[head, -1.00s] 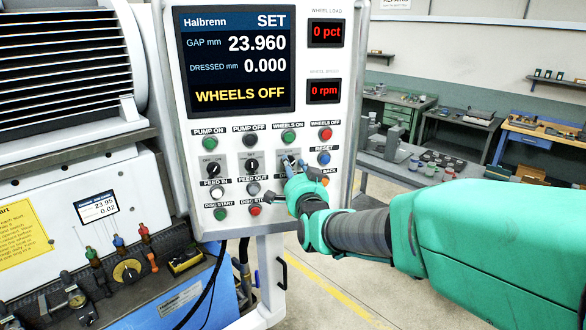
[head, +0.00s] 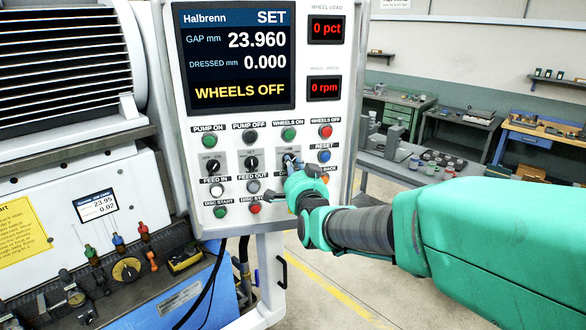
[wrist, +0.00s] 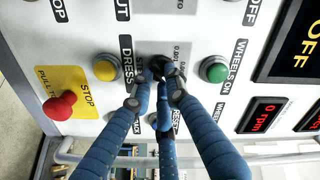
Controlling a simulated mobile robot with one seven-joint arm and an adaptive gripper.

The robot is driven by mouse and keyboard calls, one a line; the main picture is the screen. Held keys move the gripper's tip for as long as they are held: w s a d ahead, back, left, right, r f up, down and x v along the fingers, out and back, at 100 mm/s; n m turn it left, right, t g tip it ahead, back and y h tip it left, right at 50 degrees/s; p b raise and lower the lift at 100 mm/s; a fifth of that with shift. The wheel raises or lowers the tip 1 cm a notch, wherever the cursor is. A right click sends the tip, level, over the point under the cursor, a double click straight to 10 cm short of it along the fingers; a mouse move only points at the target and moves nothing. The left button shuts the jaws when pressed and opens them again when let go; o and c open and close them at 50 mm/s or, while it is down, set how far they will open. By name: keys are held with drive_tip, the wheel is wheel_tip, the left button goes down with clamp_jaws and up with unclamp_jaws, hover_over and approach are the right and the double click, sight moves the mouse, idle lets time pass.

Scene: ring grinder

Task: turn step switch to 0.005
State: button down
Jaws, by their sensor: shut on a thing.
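The step switch is a black rotary knob on a grey plate, third in the row of knobs on the control panel (head: 240,135). In the wrist view the black knob (wrist: 157,63) sits between the blue fingertips, in front of the grey plate (wrist: 172,42) with small numbers. My gripper (head: 291,164) is shut on this knob, and it also shows in the wrist view (wrist: 160,72). The fingers hide most of the knob in the head view. Which number the knob points at cannot be read. The screen (head: 238,55) reads SET, gap 23.960, dressed 0.000 and WHEELS OFF.
Two other black knobs (head: 251,163) (head: 212,167) are to the left in the same row. Push buttons surround the switch, including the green WHEELS ON button (wrist: 214,69) and a yellow button (wrist: 106,68). A red stop button (wrist: 60,106) is on a yellow plate.

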drive_tip(key=n+b, duration=0.6)
drive_tip(key=n, duration=0.3)
drive_tip(key=shift+r+b, duration=0.1)
drive_tip(key=shift+b, duration=0.2)
idle(0.4)
drive_tip(key=c, duration=1.7)
unclamp_jaws()
drive_tip(key=shift+s+r, duration=0.1)
drive_tip(key=shift+v, duration=5.9)
drive_tip(key=shift+s, duration=0.1)
